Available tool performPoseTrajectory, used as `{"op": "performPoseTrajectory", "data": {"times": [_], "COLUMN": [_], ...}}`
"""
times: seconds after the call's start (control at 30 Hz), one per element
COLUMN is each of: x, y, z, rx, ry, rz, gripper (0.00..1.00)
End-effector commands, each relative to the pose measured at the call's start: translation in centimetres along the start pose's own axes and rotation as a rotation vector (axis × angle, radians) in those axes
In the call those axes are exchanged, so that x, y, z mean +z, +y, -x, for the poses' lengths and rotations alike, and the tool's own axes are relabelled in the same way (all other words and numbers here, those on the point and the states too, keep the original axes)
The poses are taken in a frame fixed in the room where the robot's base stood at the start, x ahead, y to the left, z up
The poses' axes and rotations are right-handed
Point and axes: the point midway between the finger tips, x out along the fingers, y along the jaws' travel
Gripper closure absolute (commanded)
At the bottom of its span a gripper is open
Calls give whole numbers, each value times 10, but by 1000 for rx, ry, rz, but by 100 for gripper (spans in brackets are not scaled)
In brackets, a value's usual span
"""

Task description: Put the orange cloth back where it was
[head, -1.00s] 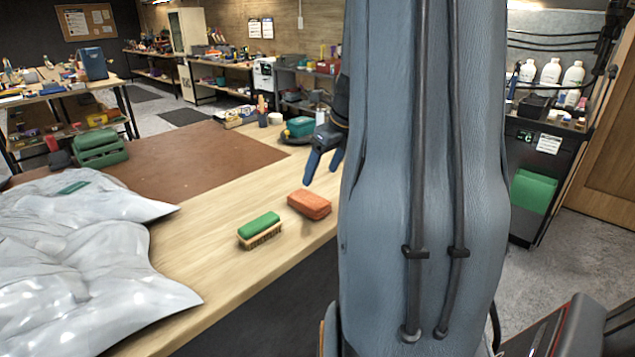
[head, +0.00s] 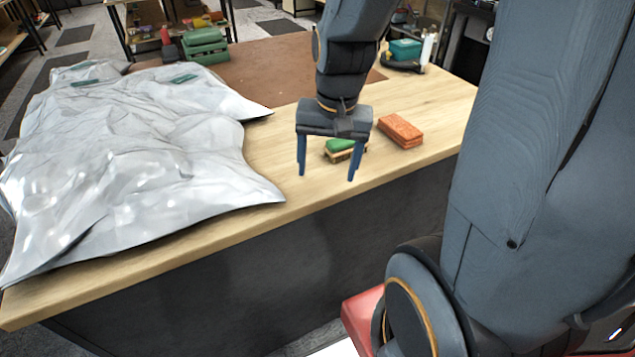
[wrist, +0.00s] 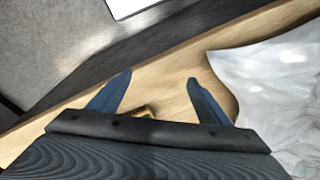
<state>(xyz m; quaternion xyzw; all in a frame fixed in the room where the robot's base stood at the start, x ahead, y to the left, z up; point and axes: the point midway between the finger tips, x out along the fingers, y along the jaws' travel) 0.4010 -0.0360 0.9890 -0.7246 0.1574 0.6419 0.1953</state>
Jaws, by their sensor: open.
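The orange cloth (head: 400,131) looks like a compact, thick block. It lies on the wooden table (head: 440,98) near its right end in the head view. My gripper (head: 326,174) is open and empty, pointing down above the table's front part, to the left of the cloth and apart from it. The green-topped brush (head: 342,147) lies just behind the fingers and is partly hidden by them. The cloth does not show there.
A crumpled silvery sheet (head: 140,150) covers the table's left side and also shows in the wrist view (wrist: 280,85). A brown mat (head: 270,75) lies behind. A green case (head: 205,46) and a teal-topped item (head: 405,50) stand at the back. The front strip of wood is clear.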

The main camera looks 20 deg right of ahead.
Motion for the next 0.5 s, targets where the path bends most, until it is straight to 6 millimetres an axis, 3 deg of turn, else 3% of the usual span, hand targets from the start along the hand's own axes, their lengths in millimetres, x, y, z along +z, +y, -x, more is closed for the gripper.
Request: {"op": "performPoseTrajectory", "data": {"times": [0.1,0.2,0.5], "x": [30,42,47], "y": [-12,-15,-16], "z": [-4,-7,-7], "rx": [16,23,27], "ry": [-8,-12,-13], "rz": [308,452,513], "gripper": [29,29,29]}}
